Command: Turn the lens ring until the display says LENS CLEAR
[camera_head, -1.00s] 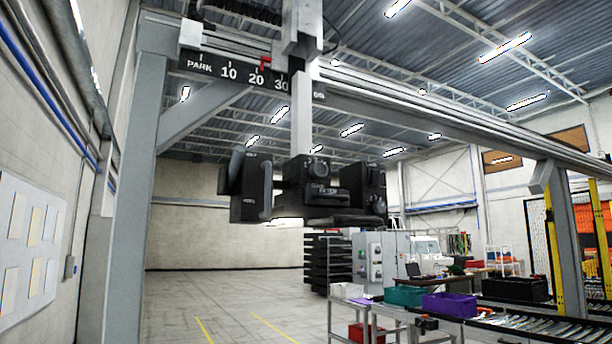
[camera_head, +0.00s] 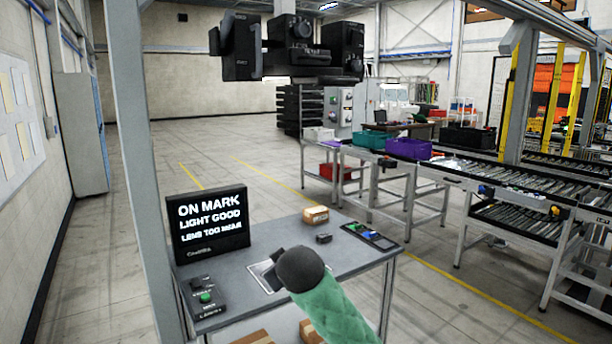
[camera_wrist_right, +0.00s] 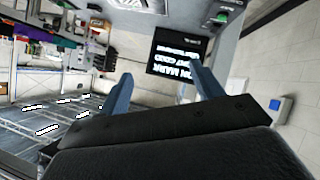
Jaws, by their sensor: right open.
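The display (camera_head: 210,223) stands on a grey desk in the head view and reads ON MARK, LIGHT GOOD and, on its third line, what looks like LENS TOO NEAR. It shows upside down in the wrist view (camera_wrist_right: 176,57). A black camera unit (camera_head: 290,48) hangs at the top, with a round dial-like part (camera_head: 303,28) on its front; I cannot tell whether this is the lens ring. My right gripper (camera_wrist_right: 162,88) is open, with nothing between its fingers. My right arm reaches over the desk, well below the hanging unit. My left gripper is out of view.
The desk (camera_head: 345,245) also bears a button box (camera_head: 204,297), a small carton (camera_head: 315,215) and a small control panel (camera_head: 368,235). A grey post (camera_head: 130,150) stands left of the desk. Benches and a roller conveyor (camera_head: 520,185) are at the right. Open floor lies behind.

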